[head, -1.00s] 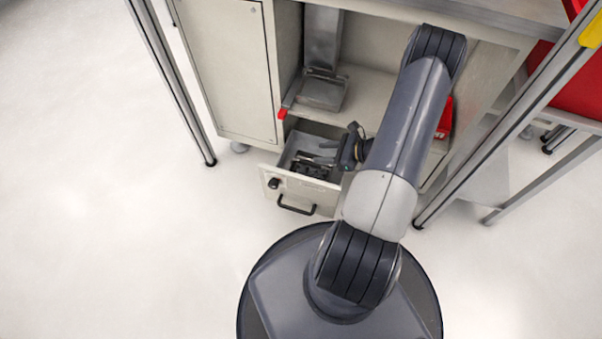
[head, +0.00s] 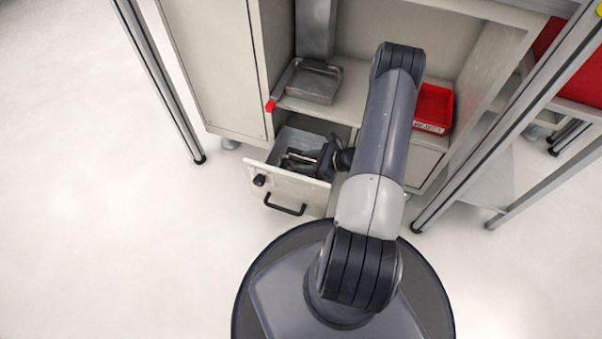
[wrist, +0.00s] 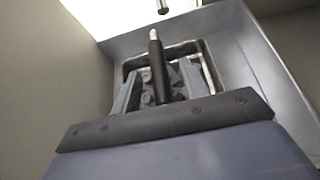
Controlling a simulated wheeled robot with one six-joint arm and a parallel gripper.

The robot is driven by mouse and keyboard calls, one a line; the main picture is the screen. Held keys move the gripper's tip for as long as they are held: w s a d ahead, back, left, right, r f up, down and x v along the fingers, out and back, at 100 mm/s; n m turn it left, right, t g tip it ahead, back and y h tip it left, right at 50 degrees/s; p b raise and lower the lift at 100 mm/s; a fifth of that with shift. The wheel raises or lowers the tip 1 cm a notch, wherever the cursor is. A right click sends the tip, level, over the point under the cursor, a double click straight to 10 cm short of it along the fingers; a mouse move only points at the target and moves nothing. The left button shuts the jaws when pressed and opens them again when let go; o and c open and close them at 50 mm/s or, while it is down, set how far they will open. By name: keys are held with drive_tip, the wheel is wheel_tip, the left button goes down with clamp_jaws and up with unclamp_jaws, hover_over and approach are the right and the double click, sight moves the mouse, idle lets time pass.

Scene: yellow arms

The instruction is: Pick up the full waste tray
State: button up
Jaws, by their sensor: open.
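My gripper (head: 296,161) is open and sits low inside or just over the open drawer (head: 287,189). In the wrist view a tray with a shiny metal rim (wrist: 207,62) lies in the drawer beyond the gripper's dark body. Dark shapes show inside its outline, but I cannot tell whether they are waste or gripper parts. The gripper hides much of this tray, and I see no clear hold on it. A second grey metal tray (head: 313,83) rests on the shelf below a metal chute (head: 315,28); its contents are unclear.
The drawer front has a black handle (head: 285,208) and a black knob (head: 259,180). A red-tipped lever (head: 271,106) sticks out at the shelf edge above. A red bin (head: 434,107) stands on the shelf at right. Frame posts flank the cabinet; the floor at left is clear.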

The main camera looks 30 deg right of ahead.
drive_tip(key=shift+w+a+f, duration=0.15)
drive_tip(key=shift+w+a, duration=0.05)
drive_tip(key=shift+w, duration=0.05)
drive_tip(key=shift+c, duration=0.2)
clamp_jaws()
idle(1.1)
